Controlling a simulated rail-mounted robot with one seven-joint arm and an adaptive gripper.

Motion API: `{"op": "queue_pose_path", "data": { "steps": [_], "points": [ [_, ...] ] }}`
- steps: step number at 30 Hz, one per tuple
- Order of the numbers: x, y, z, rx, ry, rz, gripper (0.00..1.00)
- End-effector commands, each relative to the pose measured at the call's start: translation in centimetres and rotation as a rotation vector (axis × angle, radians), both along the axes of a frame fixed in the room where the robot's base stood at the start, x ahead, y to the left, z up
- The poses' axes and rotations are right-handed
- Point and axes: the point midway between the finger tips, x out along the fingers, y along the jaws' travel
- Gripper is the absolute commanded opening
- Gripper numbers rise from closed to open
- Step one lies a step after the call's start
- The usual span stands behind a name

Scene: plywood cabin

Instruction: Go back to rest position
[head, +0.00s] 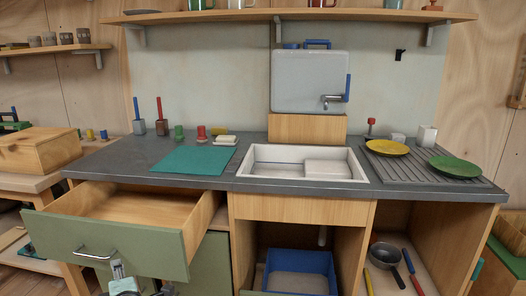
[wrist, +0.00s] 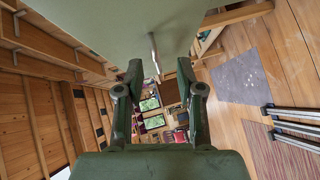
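My gripper (head: 132,288) shows at the bottom left of the head view, just below and in front of the open drawer's metal handle (head: 92,254). In the wrist view my gripper (wrist: 160,75) has its two dark green fingers spread wide, with nothing held between them. The green drawer front (wrist: 130,25) fills the top of the wrist view, and its handle (wrist: 154,50) shows near the gap between the fingertips. The drawer (head: 125,205) is pulled out and looks empty inside. I cannot tell how far the fingertips are from the handle.
The grey counter (head: 110,160) holds a sink (head: 262,172), a teal mat (head: 195,160), a yellow plate (head: 387,147) and a green plate (head: 455,168). A blue bin (head: 300,262) stands under the sink. Open floor (wrist: 285,60) shows at right in the wrist view.

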Motion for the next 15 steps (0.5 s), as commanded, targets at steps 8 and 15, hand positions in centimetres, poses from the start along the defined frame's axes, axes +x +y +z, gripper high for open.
{"op": "queue_pose_path", "data": {
  "steps": [8,15],
  "points": [
    [0.4,-3.2,-5.2,0.017,0.280,-0.191,0.37],
    [1.3,-10.5,-15.2,-0.032,0.607,-0.505,0.37]
  ]
}}
